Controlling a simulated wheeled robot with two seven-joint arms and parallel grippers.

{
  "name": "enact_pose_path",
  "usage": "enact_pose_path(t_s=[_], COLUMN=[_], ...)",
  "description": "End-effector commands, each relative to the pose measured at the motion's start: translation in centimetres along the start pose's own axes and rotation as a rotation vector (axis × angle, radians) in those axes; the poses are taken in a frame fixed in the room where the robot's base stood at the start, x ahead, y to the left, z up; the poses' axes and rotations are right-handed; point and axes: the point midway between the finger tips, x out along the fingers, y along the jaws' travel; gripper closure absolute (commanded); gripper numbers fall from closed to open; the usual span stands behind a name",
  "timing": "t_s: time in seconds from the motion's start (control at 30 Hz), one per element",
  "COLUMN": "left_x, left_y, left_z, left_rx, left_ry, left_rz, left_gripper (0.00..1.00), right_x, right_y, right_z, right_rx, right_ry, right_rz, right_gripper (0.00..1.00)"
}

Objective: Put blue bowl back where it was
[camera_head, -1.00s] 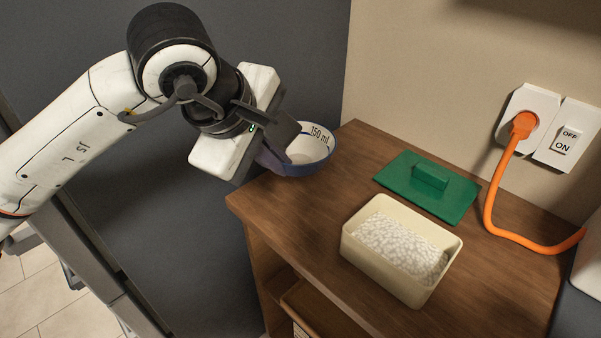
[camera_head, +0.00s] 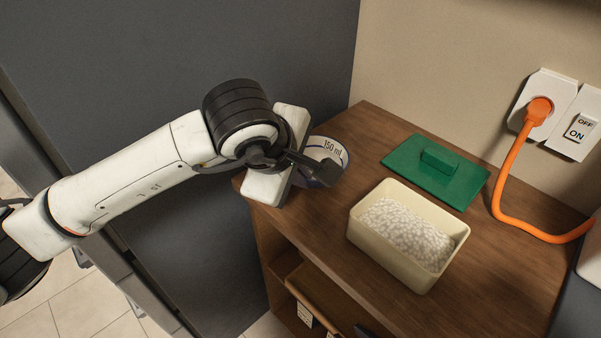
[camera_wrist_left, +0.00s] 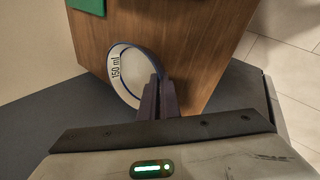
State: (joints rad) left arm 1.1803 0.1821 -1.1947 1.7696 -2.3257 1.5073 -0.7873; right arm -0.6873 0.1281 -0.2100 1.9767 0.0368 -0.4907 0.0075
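The blue bowl (camera_head: 334,148) has a white inside marked "150 ml". In the head view it is at the back left of the wooden cabinet top (camera_head: 372,125), partly hidden by my left gripper (camera_head: 322,174). In the left wrist view the bowl (camera_wrist_left: 122,72) shows its pale inside and blue rim. There my left gripper's fingers (camera_wrist_left: 158,98) are close together across its rim, so the gripper looks shut on the bowl. I cannot tell whether the bowl touches the wood. My right gripper is in neither view.
A cream container (camera_head: 365,232) of white granules stands near the front of the cabinet top. A green lid (camera_head: 455,186) with a raised block lies behind it. An orange cable (camera_head: 502,190) runs from a wall socket onto the right side. Some wood between bowl and container is clear.

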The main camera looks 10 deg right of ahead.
Motion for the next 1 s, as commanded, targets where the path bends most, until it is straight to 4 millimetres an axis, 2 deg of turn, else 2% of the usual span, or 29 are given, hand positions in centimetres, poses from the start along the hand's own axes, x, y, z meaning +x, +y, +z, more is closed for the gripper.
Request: enact_pose_path(t_s=[0.27, 0.3, 0.4, 0.73, 0.87, 1.0], left_x=[0.3, 0.2, 0.2, -0.1, -1.2, -4.1], left_y=[-0.1, -0.1, -0.1, 0.1, 0.2, 0.2], left_z=[0.0, 0.0, 0.0, 0.0, -0.1, -0.1], left_rx=[0.000, 0.000, 0.000, 0.000, 0.001, 0.002], left_ry=[0.000, 0.000, 0.000, 0.000, 0.001, 0.001], left_rz=[0.004, 0.001, 0.000, 0.000, 0.003, 0.007], left_gripper=[1.00, 0.92, 0.79, 0.79, 0.79, 0.79], right_x=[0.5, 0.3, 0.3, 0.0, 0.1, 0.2], right_y=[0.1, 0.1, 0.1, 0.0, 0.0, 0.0], right_z=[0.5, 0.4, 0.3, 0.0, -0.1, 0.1], right_rx=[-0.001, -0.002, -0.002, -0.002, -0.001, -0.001], right_ry=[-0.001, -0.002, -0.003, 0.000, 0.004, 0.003], right_rz=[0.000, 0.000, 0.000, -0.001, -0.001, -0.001], right_gripper=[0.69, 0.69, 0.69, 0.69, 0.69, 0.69])
